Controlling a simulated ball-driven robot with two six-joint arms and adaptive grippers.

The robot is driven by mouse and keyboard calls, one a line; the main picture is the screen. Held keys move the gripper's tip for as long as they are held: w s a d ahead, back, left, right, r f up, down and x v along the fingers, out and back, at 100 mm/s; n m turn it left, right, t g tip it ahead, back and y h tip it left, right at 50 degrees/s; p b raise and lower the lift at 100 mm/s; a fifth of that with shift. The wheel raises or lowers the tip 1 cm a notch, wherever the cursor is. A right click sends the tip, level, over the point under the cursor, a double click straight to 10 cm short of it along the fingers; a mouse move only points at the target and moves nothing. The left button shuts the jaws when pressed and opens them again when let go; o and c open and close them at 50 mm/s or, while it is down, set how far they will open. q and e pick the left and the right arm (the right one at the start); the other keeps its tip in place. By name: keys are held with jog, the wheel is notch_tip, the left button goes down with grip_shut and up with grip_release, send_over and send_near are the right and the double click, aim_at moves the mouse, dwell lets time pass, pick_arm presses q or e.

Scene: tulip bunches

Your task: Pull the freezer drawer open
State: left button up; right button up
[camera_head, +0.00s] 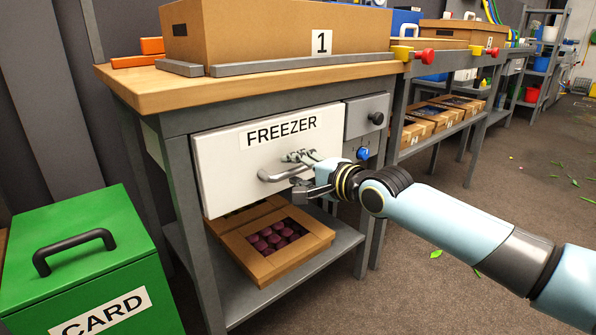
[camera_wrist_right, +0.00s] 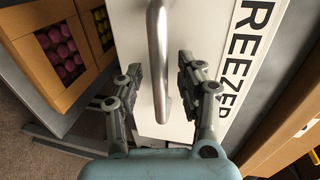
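The white freezer drawer (camera_head: 225,165) with black FREEZER lettering sits under the wooden bench top, its front close to the grey frame. Its metal bar handle (camera_head: 272,177) is on the lower front. My right gripper (camera_head: 301,173) is at the handle's right part. In the right wrist view the handle (camera_wrist_right: 157,28) runs between the two spread fingers of the right gripper (camera_wrist_right: 158,70), with gaps on both sides. The right gripper is open and not clamped on it. The drawer front (camera_wrist_right: 205,25) lies just beyond the fingertips. My left gripper is not in view.
A smaller grey drawer (camera_head: 366,113) with a black knob and a blue knob (camera_head: 363,153) are right of the freezer. A cardboard tray (camera_head: 262,271) sits on the shelf (camera_head: 335,262) below. A green CARD box (camera_head: 125,225) stands at left. Floor at right is mostly clear.

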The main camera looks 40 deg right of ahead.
grip_shut()
dwell(0.6)
